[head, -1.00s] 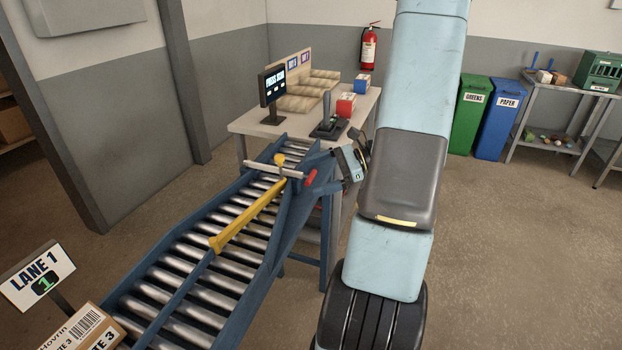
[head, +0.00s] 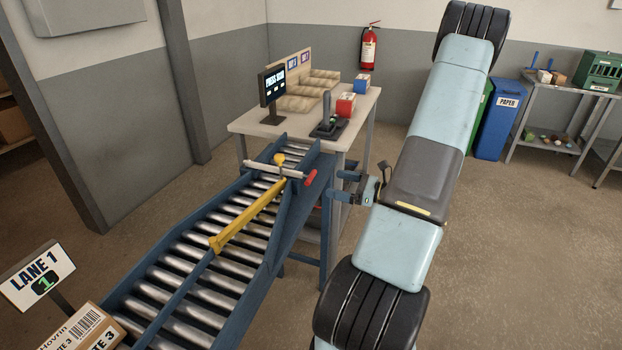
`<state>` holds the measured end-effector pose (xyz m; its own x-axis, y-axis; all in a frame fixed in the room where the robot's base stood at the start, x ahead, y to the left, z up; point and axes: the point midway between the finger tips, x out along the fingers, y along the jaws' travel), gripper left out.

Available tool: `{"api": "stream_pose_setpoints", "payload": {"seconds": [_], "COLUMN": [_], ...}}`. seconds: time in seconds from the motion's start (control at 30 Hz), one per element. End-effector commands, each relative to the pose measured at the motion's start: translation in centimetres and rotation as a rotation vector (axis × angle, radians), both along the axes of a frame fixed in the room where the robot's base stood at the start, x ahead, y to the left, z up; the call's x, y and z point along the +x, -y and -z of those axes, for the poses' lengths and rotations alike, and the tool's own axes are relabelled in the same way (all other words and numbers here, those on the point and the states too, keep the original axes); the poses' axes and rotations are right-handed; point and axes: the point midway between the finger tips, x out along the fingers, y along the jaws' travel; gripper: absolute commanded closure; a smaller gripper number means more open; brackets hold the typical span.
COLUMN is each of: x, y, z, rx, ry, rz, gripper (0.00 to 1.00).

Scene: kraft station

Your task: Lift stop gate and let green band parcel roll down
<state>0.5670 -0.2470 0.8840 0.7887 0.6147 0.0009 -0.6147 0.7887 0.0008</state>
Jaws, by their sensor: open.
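The stop gate appears to be the pale bar (head: 268,168) lying across the upper end of the roller conveyor (head: 190,262), with a red handle (head: 310,178) at its right end. My gripper (head: 343,186) is open and empty, with its fingers pointing left toward the red handle. It looks a little to the right of the handle and apart from it. A yellow diverter arm (head: 243,220) lies along the conveyor below the bar. I see no parcel with a green band.
A worktable (head: 250,128) with a screen (head: 272,88), a black stand (head: 327,128) and small boxes (head: 346,104) stands behind the conveyor. A cardboard box (head: 92,330) and the Lane 1 sign (head: 38,277) are at the lower left.

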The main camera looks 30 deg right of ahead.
Motion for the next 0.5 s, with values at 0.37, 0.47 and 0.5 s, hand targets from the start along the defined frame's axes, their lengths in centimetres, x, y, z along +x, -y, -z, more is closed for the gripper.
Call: {"api": "stream_pose_setpoints", "payload": {"seconds": [0.37, 0.47, 0.5], "x": [5.2, 6.2, 6.6], "y": [-4.1, -4.9, -5.1], "z": [0.0, 0.0, 0.0], "rx": [0.000, -0.001, -0.001], "ry": [0.000, 0.000, 0.000], "rz": [-0.002, -0.002, -0.001], "gripper": [0.00, 0.00, 0.00]}}
